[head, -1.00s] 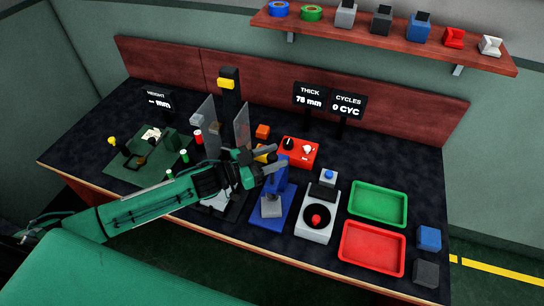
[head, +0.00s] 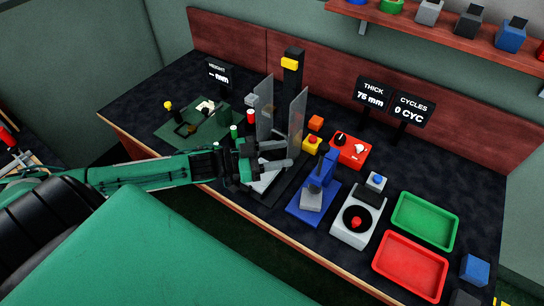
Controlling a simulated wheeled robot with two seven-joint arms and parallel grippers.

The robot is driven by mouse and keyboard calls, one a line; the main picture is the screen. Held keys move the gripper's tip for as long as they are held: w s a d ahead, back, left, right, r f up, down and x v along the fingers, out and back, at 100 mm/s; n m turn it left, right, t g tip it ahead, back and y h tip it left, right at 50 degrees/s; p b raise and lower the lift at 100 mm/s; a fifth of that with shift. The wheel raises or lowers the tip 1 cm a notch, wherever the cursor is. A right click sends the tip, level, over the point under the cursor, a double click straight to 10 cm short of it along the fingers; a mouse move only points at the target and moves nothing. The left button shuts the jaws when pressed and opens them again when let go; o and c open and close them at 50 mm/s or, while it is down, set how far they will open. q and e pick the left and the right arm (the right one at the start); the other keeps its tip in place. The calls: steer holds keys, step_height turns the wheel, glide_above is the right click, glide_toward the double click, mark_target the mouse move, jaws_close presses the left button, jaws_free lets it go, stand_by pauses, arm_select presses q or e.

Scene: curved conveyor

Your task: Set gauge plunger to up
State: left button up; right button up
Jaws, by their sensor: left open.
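The blue gauge stand (head: 319,189) stands right of centre on the dark bench. A grey block (head: 311,199) sits low at its front. The upright column rises behind the block; the plunger's exact height is too small to tell. The THICK display (head: 372,93) behind reads about 75 mm. My left gripper (head: 284,154) is to the left of the gauge, apart from it, in front of the clear-panelled press. Its two fingers are spread with nothing seen between them. My right gripper is not in view.
Clear upright panels (head: 297,125) stand behind my left gripper. A red control box (head: 350,150) is behind the gauge. A grey device with a round black dish (head: 357,219) stands to its right, then a green tray (head: 425,222) and a red tray (head: 410,267).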

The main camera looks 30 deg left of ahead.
arm_select(q)
steer(key=shift+v, duration=0.85)
